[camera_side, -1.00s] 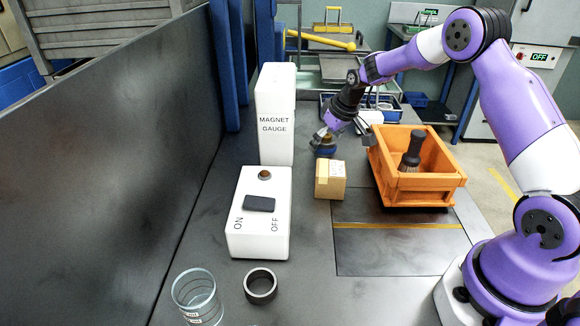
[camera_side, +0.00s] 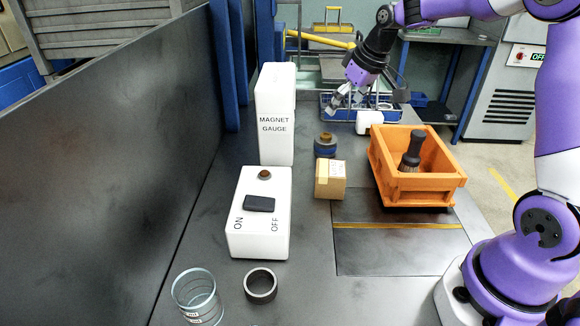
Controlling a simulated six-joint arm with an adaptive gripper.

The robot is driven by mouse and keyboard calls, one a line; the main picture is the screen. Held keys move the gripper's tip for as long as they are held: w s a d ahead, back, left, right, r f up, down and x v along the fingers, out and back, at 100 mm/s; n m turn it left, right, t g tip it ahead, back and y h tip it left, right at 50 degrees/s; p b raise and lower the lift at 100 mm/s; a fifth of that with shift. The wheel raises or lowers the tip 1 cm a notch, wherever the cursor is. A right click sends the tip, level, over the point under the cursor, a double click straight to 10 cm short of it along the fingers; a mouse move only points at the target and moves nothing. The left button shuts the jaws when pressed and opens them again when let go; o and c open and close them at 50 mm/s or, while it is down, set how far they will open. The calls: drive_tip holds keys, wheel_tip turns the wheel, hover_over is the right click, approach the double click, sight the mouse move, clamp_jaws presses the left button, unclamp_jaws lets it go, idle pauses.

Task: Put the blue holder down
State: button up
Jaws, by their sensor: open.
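The blue holder (camera_side: 325,150) is a short round blue piece with a brownish top. It stands upright on the table just behind the small cardboard box, which hides a little of its lower edge. My gripper (camera_side: 334,106) is open and empty, above and behind the holder, clear of it.
The cardboard box (camera_side: 331,181) stands in front of the holder. The orange crate (camera_side: 419,194) with a dark brush (camera_side: 412,150) is to the right. The white magnet gauge (camera_side: 275,115) and the ON/OFF box (camera_side: 246,235) are to the left. A dark ring (camera_side: 261,286) and glass cylinder (camera_side: 197,297) lie in front.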

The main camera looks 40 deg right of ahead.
drive_tip(key=s+a+r, duration=0.2)
drive_tip(key=s+a, duration=0.4)
drive_tip(key=s, duration=0.3)
drive_tip(key=s+a+r+t, duration=0.1)
drive_tip(key=s+a, duration=0.5)
drive_tip(key=s, duration=0.4)
drive_tip(key=shift+a+r, duration=0.15)
drive_tip(key=shift+r, duration=0.2)
